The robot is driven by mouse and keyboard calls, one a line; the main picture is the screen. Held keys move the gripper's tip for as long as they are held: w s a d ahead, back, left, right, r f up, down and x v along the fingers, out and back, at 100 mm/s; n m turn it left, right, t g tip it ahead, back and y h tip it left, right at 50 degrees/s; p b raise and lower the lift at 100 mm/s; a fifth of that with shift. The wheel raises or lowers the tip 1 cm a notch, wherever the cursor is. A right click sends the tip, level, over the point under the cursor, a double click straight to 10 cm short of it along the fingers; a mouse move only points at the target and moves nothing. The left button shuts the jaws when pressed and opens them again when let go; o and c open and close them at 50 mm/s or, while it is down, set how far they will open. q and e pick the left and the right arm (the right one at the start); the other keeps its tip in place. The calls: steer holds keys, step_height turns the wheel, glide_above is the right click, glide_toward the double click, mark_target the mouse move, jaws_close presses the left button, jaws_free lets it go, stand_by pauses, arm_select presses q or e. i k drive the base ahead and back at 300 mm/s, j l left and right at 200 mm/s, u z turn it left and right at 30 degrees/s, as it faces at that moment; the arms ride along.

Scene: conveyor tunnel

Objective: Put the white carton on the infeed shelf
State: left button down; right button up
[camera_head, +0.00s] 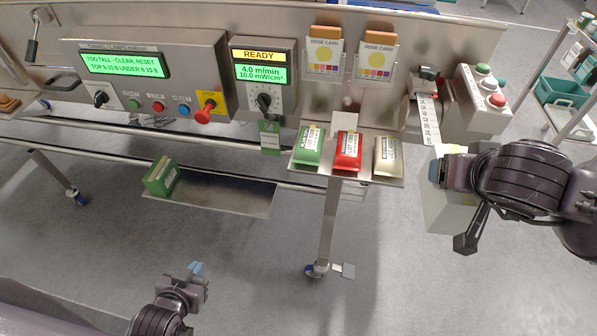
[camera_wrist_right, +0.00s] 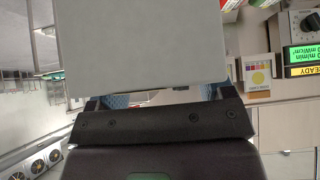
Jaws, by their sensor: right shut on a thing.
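The white carton (camera_head: 440,212) is at the right in the head view, held off the floor to the right of the packet shelf. My right gripper (camera_head: 437,172) is shut on its upper part. In the right wrist view the carton (camera_wrist_right: 145,45) fills the upper middle, between the blue finger pads. My left gripper (camera_head: 196,270) is low in the head view, away from everything; its finger gap does not show clearly. A low metal shelf (camera_head: 235,197) bears a green box (camera_head: 161,177) at its left end. No label shows which ledge is the infeed shelf.
A small shelf (camera_head: 300,172) holds green, red and beige packets. Above are a panel reading "TOO TALL - CLEAR, RESET" (camera_head: 125,62), a READY panel (camera_head: 262,75) and a button box (camera_head: 483,95). A rack with teal bins (camera_head: 560,92) stands right. The front floor is clear.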

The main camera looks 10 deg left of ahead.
mark_target(223, 192)
steer(key=j+z, duration=0.35)
steer(key=j, duration=0.3)
steer(key=j+z, duration=0.1)
steer(key=j, duration=0.35)
steer(key=k+j+z, duration=0.1)
steer(key=j, duration=0.35)
steer(key=k+j+z, duration=0.1)
steer(key=j, duration=0.35)
steer(key=k+j, duration=0.1)
steer(key=j, duration=0.75)
steer(key=k+j, duration=0.15)
steer(key=j, duration=0.25)
steer(key=k+j, duration=0.1)
steer(key=j, duration=0.35)
steer(key=k+j, duration=0.1)
steer(key=j, duration=0.3)
steer(key=j+z, duration=0.1)
steer(key=j, duration=0.35)
steer(key=i+l, duration=0.25)
steer(key=i, duration=0.05)
